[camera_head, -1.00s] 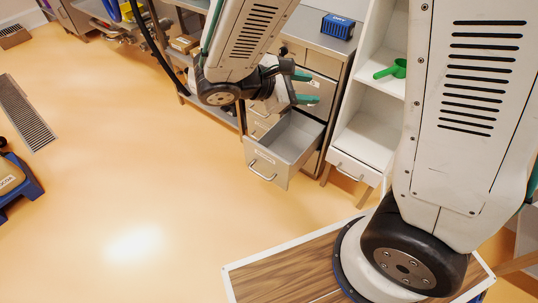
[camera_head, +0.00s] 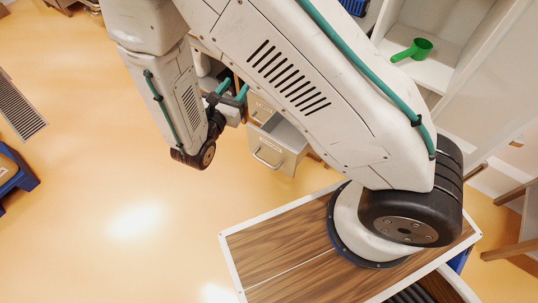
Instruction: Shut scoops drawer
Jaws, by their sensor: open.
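A grey drawer (camera_head: 270,156) with a bar handle and a small label stands pulled out of the metal cabinet, low down. The label is too small to read, so I cannot tell if it says scoops. The visible part of its inside looks empty; my arm hides its right part. My gripper (camera_head: 234,90) is open and empty, its teal fingertips apart. In the picture it shows above and left of the open drawer, apart from its handle.
A white shelf unit (camera_head: 440,72) with a green scoop (camera_head: 413,49) on it stands at the upper right. A blue box (camera_head: 355,6) is partly visible at the top. The orange floor (camera_head: 130,225) left of the drawer is clear. A floor grate (camera_head: 22,108) lies far left.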

